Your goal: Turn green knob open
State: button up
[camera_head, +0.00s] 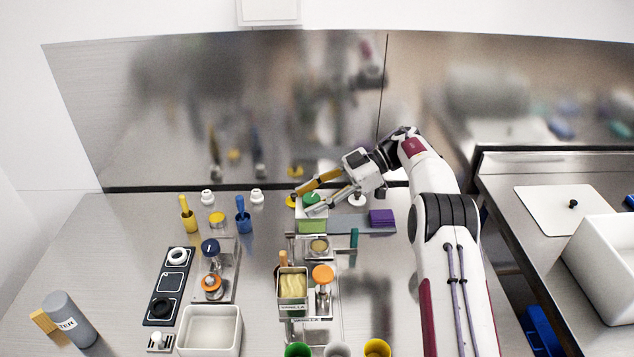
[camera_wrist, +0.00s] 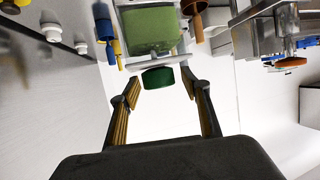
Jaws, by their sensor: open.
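The green knob (camera_head: 312,197) sits on top of a small machine with a green-filled clear container (camera_head: 312,219), near the back wall. In the wrist view the green knob (camera_wrist: 158,78) is a dark green ridged disc, just beyond and between the fingertips, below the green container (camera_wrist: 150,30). My gripper (camera_head: 300,200) reaches in from the right, with its two fingers spread on either side of the knob. In the wrist view my gripper (camera_wrist: 165,92) is open and empty. I cannot tell whether either finger touches the knob.
A purple block (camera_head: 381,217) lies right of the machine. A blue scoop (camera_head: 243,216) and a yellow scoop (camera_head: 188,214) stand to the left. A machine with an orange knob (camera_head: 323,273) is in front. The steel back wall (camera_head: 230,110) is close behind.

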aim_at(308, 198)
jog(key=shift+d, duration=0.15)
jog(key=shift+v, duration=1.15)
jog(key=shift+d+r, duration=0.1)
jog(key=shift+r, duration=0.3)
notch_tip(308, 198, up, 6)
jog(key=shift+r, duration=0.25)
